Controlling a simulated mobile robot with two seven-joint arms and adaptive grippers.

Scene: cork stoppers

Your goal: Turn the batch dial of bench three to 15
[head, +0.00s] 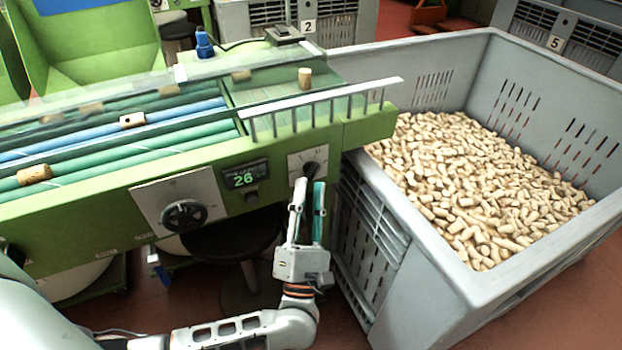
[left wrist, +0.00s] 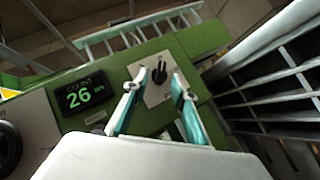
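A small black dial (head: 311,169) sits on a white plate on the green bench's front (head: 90,215). It also shows in the left wrist view (left wrist: 159,74). Left of it a dark display (head: 245,177) reads 26 in green digits; the left wrist view shows the same display (left wrist: 84,94). My left gripper (head: 308,185) points up at the dial. In the left wrist view its teal-padded fingers (left wrist: 160,84) are spread, one on each side of the dial. I cannot tell whether they touch it. No bench number three is legible. My right gripper is out of view.
A larger black knob (head: 184,215) is on a plate further left. A grey crate (head: 440,262) full of corks (head: 470,190) stands close at the right. A dark stool (head: 232,240) is below the bench. A few corks lie on the bench top.

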